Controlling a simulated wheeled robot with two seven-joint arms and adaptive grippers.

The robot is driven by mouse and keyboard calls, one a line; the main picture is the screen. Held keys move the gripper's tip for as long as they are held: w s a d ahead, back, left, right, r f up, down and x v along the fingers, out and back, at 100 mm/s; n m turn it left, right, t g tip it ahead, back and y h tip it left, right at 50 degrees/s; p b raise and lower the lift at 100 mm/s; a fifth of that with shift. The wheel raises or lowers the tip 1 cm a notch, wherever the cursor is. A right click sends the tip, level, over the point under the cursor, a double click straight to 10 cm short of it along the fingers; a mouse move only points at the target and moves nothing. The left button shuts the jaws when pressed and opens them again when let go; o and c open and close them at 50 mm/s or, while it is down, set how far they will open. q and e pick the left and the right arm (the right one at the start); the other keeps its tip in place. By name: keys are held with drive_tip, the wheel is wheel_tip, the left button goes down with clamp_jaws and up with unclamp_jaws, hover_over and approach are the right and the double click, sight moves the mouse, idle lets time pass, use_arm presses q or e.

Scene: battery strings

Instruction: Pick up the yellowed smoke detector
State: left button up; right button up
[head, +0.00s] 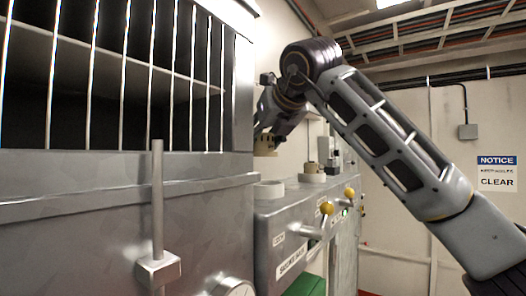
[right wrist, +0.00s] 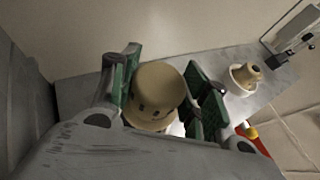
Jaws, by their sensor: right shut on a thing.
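My right gripper (head: 266,132) is shut on a yellowed, beige round smoke detector (right wrist: 157,92). In the right wrist view the detector sits between the two green-padded fingers, with small dark slots on its side. In the head view only a small part of the held detector (head: 264,144) shows below the fingers, above the grey cabinet top and apart from it. A white ring-shaped base (head: 268,189) stands on the cabinet top below it. My left gripper is in neither view.
Another tan detector on a white base (head: 312,171) stands further back on the grey cabinet (head: 290,213), near a small grey device (right wrist: 292,38). Yellow-knobbed levers (head: 326,208) stick out of the cabinet front. A barred metal rack (head: 120,80) rises close on the left.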

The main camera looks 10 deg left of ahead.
drive_tip(key=shift+r, duration=1.1)
